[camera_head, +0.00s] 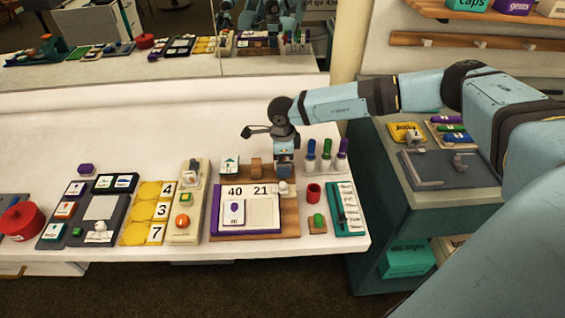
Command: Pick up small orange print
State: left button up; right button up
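A small orange round piece (182,221) lies at the front end of a long cream tray (185,237), left of the purple-framed board. A small card with an orange-red picture (64,210) lies on a dark board further left. I cannot tell which of these is the orange print. My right gripper (284,172) points down over the back right of the wooden board, behind the purple frame, well right of both pieces. Its fingers are too small and covered to show whether they are open or hold anything. My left gripper is not directly in view.
The purple-framed board (217,222) shows the numbers 40 and 21. Upright green, blue and purple pieces (326,155) stand right of my gripper, near a red cup (313,193). A yellow number board (136,232) is left of the cream tray. A mirror runs behind the table.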

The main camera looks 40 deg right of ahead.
jog(key=shift+f, duration=0.1)
jog(key=c, duration=0.9)
